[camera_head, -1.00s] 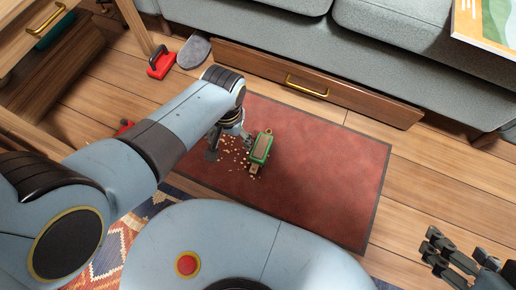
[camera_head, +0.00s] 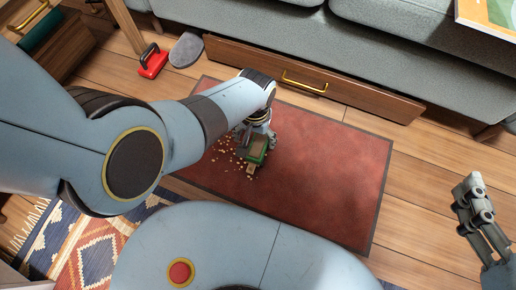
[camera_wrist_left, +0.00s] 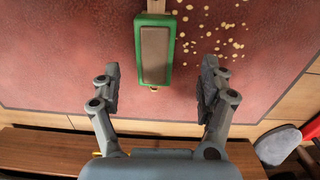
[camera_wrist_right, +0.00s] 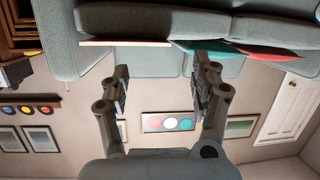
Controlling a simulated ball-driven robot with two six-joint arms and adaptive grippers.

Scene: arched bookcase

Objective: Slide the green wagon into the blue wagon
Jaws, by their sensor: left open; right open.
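The green wagon (camera_head: 257,154) has a green rim and a brown top, and sits on the red mat. My left gripper (camera_head: 259,138) is over its far end and hides part of it. In the left wrist view, the green wagon (camera_wrist_left: 154,52) lies between the lines of the spread fingers, with gaps on both sides. The left gripper (camera_wrist_left: 160,76) is open and empty. My right gripper (camera_head: 472,184) is open at the right, away from the mat. Its spread, empty fingers (camera_wrist_right: 161,70) also show in the right wrist view. I do not see the blue wagon.
Small pale crumbs (camera_head: 228,148) lie on the red mat (camera_head: 330,180) left of the wagon. A grey sofa (camera_head: 270,40) with a wooden drawer front (camera_head: 350,94) stands behind. A red block with a black handle (camera_head: 153,62) is at the upper left. The mat's right half is clear.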

